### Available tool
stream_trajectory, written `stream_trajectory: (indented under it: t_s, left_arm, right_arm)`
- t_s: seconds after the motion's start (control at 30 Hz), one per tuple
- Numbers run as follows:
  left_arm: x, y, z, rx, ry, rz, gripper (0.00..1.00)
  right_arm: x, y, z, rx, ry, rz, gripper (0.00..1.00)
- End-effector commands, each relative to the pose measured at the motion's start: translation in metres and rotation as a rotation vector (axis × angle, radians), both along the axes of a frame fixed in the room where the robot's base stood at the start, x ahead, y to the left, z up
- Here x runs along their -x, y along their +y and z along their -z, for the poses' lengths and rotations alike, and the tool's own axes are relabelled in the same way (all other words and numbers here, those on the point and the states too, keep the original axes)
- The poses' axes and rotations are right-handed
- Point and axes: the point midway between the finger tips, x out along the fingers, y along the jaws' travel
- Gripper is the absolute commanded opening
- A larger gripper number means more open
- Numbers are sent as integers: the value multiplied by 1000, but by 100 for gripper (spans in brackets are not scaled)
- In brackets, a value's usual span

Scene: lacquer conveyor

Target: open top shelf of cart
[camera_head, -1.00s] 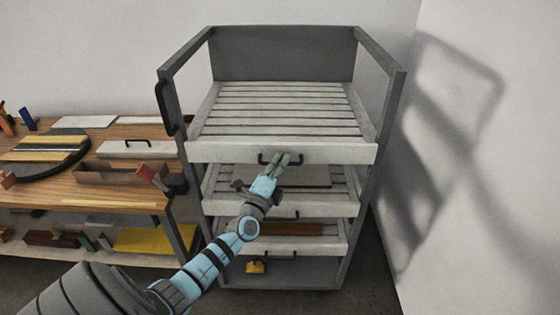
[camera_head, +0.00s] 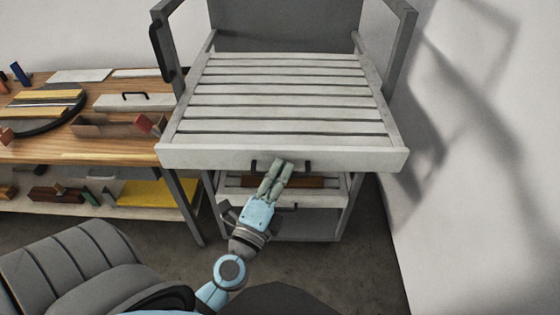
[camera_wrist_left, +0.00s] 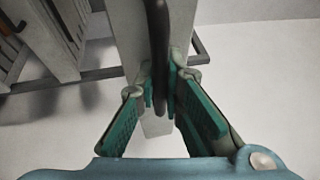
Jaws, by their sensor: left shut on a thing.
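The grey cart (camera_head: 402,45) stands in the middle of the head view. Its top shelf (camera_head: 330,160) is a white slatted drawer, pulled well out toward me and empty. My left gripper (camera_head: 281,172) is at the dark handle (camera_head: 262,164) on the shelf's front and is shut on it. In the left wrist view, the handle (camera_wrist_left: 158,40) runs between the two teal-padded fingers (camera_wrist_left: 160,92), with the white shelf front behind it. The lower shelves are mostly hidden under the top one. My right gripper does not show.
A wooden workbench (camera_head: 50,150) with boards, blocks and a round dark tray stands left of the cart. A yellow piece (camera_head: 158,192) lies on its lower shelf. A white wall (camera_head: 480,200) is close on the right.

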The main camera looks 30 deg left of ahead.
Motion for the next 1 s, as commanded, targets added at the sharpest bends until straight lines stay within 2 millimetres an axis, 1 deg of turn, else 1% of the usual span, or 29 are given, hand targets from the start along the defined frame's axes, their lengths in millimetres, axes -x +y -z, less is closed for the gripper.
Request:
stream_trajectory:
  t_s: [0.13, 0.43, 0.47, 0.5, 0.57, 0.87, 1.0]
  left_arm:
    - [5, -3, 1, -2, 1, 0, 0]
    - [5, -3, 0, -2, 1, 1, 0]
    - [5, -3, 0, -2, 1, 1, 13]
    - [5, -3, 0, -1, 1, 1, 20]
    - [5, -3, 0, -1, 1, 0, 29]
    - [5, -3, 0, 0, 1, 0, 30]
    - [12, -4, 1, -1, 2, -2, 30]
  right_arm:
    - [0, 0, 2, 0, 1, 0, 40]
    - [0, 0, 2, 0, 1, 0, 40]
    - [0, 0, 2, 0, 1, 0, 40]
    - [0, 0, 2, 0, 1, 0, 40]
    - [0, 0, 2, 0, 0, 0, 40]
    - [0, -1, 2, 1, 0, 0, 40]
    - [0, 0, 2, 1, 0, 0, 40]
